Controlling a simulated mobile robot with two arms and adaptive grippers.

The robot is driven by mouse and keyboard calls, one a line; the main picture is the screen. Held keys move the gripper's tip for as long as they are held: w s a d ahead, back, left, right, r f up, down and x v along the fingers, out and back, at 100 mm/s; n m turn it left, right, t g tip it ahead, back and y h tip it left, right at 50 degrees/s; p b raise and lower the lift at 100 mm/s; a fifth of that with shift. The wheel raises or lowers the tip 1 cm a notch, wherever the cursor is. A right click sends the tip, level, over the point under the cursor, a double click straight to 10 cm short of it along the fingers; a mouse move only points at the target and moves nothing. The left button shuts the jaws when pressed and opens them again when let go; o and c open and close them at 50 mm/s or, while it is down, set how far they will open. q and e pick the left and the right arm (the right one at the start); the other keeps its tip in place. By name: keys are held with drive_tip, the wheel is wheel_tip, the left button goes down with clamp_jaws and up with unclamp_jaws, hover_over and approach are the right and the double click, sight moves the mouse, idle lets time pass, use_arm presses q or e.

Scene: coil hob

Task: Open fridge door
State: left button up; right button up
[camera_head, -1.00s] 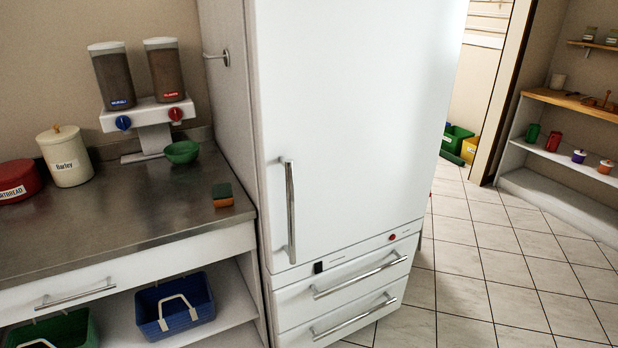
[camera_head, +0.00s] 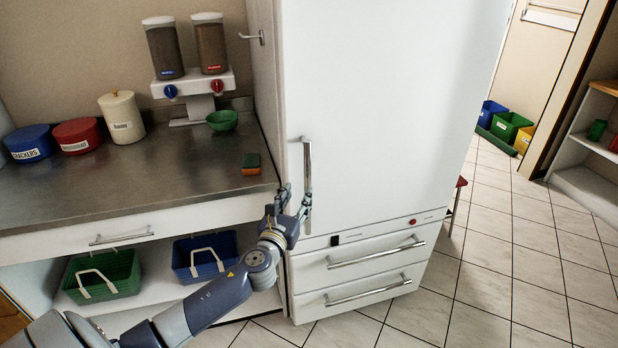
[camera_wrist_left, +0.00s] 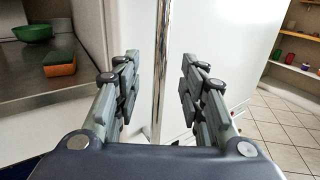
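The white fridge (camera_head: 395,110) stands in the middle of the head view, and its upper door is shut. A vertical metal handle (camera_head: 307,165) runs along the door's left edge. My left gripper (camera_head: 294,192) is at the lower part of this handle. In the left wrist view the handle (camera_wrist_left: 160,80) passes between the two open fingers of my left gripper (camera_wrist_left: 160,88), with a gap on each side. My right gripper is not in view.
A metal worktop (camera_head: 150,165) left of the fridge holds a green bowl (camera_head: 222,120), a sponge (camera_head: 251,163), canisters and two dispensers. Two drawers (camera_head: 370,255) sit below the fridge door. Tiled floor (camera_head: 500,255) is clear to the right.

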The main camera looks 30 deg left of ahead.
sight(307, 180)
use_arm(q)
drive_tip(key=x, duration=0.9)
drive_tip(key=shift+w+d, duration=0.1)
drive_tip(key=shift+w, duration=0.15)
drive_tip(key=shift+c, duration=0.3)
clamp_jaws()
